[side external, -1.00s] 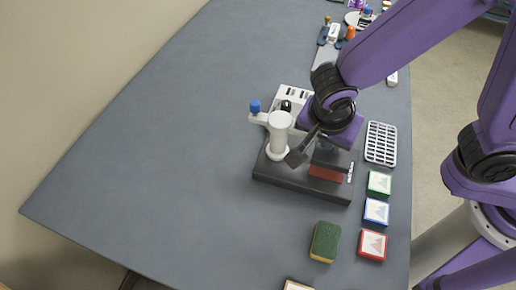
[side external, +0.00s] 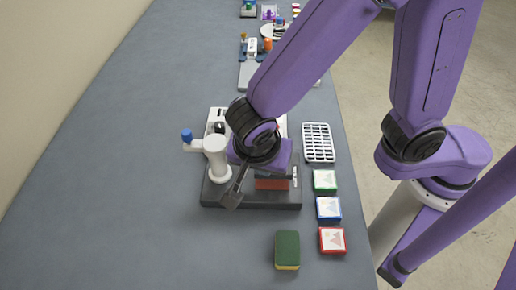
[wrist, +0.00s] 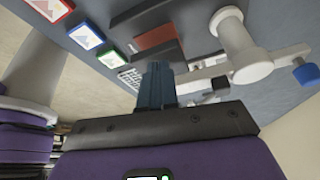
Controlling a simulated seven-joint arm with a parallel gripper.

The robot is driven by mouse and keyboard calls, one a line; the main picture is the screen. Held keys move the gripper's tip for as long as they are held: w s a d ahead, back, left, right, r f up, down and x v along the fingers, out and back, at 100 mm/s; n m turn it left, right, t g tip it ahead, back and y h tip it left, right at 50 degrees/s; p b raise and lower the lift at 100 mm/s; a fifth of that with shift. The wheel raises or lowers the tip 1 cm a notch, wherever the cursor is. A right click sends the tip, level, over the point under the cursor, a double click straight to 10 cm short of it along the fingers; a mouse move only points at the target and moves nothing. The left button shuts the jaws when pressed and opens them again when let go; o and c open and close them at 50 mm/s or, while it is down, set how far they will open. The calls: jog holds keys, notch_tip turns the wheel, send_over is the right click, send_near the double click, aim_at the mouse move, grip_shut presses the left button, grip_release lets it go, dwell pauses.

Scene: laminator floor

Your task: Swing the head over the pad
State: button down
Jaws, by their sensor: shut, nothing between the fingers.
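The press has a dark base (side external: 225,193) with a white post (side external: 216,160) at its left. The white swing head (wrist: 262,66) crosses the post, with a blue knob (side external: 187,135) on its outer end, pointing away from the pad. The dark red pad (side external: 272,184) lies on the base to the right of the post and is uncovered in the wrist view (wrist: 157,36). My gripper (side external: 231,201) is shut and empty, low by the post's front. In the wrist view its fingers (wrist: 155,68) overlap the head's inner end; contact cannot be told.
A white rack (side external: 318,143) and green, blue and red framed tiles (side external: 329,208) line the right edge of the table. A green and yellow sponge (side external: 287,250) lies in front. Tools stand farther back. The table's left side is clear.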

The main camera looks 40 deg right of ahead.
jog(key=s+v, duration=0.1)
jog(key=v, duration=0.9)
jog(key=w+d+f+n+g+y, duration=0.1)
jog(key=w+d+f+n+y, duration=0.1)
jog(key=d+n, duration=1.1)
jog(key=s+d+f+n+g+y, duration=0.1)
jog(key=s+d+n+y, duration=0.1)
jog(key=s+d+n, duration=0.6)
jog(key=d+n, duration=0.3)
jog(key=d, duration=0.1)
jog(key=shift+f, duration=0.2)
